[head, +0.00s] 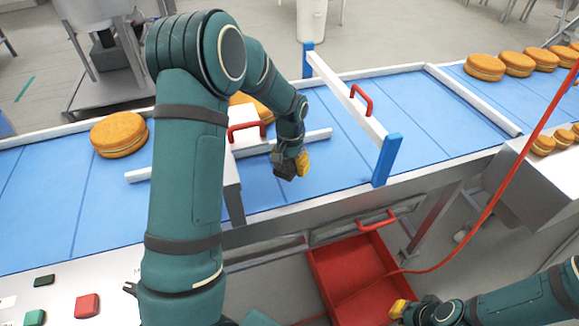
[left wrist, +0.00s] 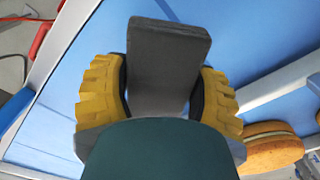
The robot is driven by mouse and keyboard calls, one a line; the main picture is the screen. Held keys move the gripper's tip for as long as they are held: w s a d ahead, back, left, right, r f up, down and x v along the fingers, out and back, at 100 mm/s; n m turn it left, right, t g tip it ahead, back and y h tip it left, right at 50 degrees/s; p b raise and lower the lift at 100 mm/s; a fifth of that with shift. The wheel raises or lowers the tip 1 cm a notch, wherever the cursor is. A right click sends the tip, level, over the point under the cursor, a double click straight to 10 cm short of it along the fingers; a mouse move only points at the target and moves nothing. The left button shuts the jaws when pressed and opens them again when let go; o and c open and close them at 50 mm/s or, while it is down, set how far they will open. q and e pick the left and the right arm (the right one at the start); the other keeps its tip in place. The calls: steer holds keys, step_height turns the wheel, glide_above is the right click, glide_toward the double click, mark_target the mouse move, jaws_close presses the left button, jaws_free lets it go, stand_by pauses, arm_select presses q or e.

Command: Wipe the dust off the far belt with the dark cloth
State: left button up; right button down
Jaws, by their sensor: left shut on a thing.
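The blue belt (head: 340,165) runs across the head view, and its surface also fills the back of the left wrist view (left wrist: 260,35). I cannot make out dust on it. The dark cloth (left wrist: 168,55) is a dark grey, block-like pad between the yellow fingers of my left gripper (head: 291,165), which is shut on it. In the head view the cloth (head: 283,168) is low over the belt's near half; I cannot tell whether it touches. My right gripper (head: 400,310) is low at the right, away from the belt, its fingers partly hidden.
A white bar (head: 345,92) with a red handle and blue ends spans the belt right of my left gripper. A white guide rail (head: 318,135) lies close by. Filled rounds (head: 119,134) sit on the belt at left and far right (head: 485,67). A red crate (head: 350,265) stands below.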

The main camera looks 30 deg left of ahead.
arm_select(q)
steer(key=shift+r+p, duration=0.85)
steer(key=shift+r, duration=0.65)
steer(key=shift+f, duration=0.1)
